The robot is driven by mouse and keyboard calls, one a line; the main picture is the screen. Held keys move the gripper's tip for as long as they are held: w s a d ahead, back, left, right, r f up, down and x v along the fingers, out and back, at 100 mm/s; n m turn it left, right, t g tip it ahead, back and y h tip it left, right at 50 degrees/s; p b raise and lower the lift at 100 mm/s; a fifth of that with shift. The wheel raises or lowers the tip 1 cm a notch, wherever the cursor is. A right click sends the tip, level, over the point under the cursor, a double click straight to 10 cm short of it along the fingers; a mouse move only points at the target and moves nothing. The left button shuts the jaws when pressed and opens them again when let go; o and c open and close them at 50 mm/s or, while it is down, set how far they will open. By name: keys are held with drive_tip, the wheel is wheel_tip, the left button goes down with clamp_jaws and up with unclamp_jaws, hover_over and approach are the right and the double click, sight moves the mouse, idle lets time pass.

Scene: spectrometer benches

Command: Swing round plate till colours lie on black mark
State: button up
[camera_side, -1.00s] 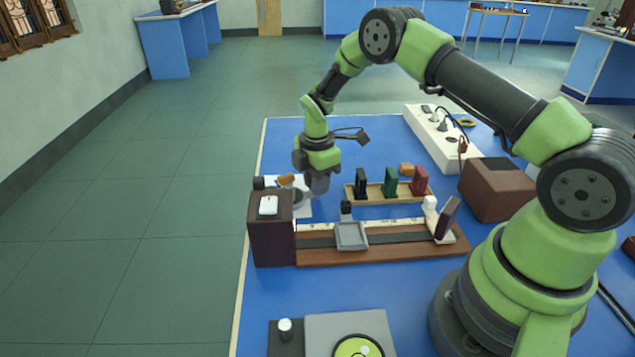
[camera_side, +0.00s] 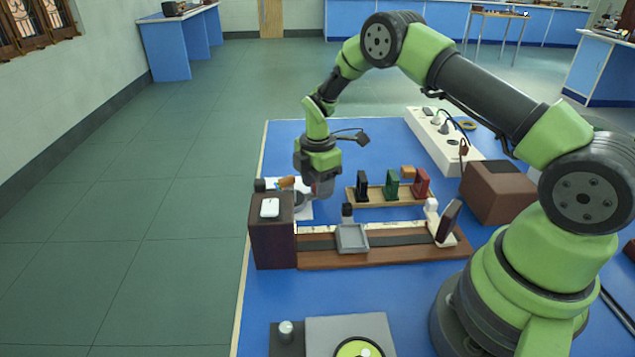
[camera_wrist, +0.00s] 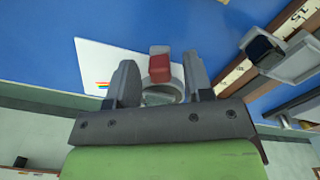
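A white sheet (camera_wrist: 112,68) lies on the blue bench, with a small rainbow colour patch (camera_wrist: 102,85) near its left part. A round grey plate (camera_wrist: 160,96) shows between my fingers in the wrist view, with a red block (camera_wrist: 160,66) at it. In the side view the plate (camera_side: 302,200) is mostly hidden behind my gripper (camera_side: 324,190). My gripper (camera_wrist: 160,62) is open, its fingers on either side of the red block, with gaps visible on both sides. I cannot make out a black mark on the sheet.
A wooden rail bench (camera_side: 400,256) with a grey tray carriage (camera_side: 352,238) and dark box (camera_side: 272,243) stands in front. A rack (camera_side: 378,197) of coloured pieces is right of my gripper. A power strip (camera_side: 440,140) and brown box (camera_side: 497,192) stand farther right.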

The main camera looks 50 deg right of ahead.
wheel_tip(320, 180, up, 10)
idle(0.6)
drive_tip(key=s+a+r+m+t, duration=0.2)
drive_tip(key=s+a+r+m, duration=0.15)
drive_tip(key=r, duration=0.45)
drive_tip(key=s+a+r+m+t, duration=0.1)
drive_tip(key=s+a+r+m, duration=0.1)
drive_tip(key=s+r+m, duration=0.45)
drive_tip(key=s+a+r+m+t+y, duration=0.1)
drive_tip(key=s+a+r+m+t, duration=0.1)
drive_tip(key=s+m, duration=0.2)
drive_tip(key=s+a+r+m+t+y, duration=0.1)
drive_tip(key=s+m, duration=0.4)
drive_tip(key=s, duration=0.5)
drive_tip(key=shift+s+a+r+t, duration=0.4)
drive_tip(key=shift+a+r+t, duration=0.2)
drive_tip(key=shift+a+r, duration=0.1)
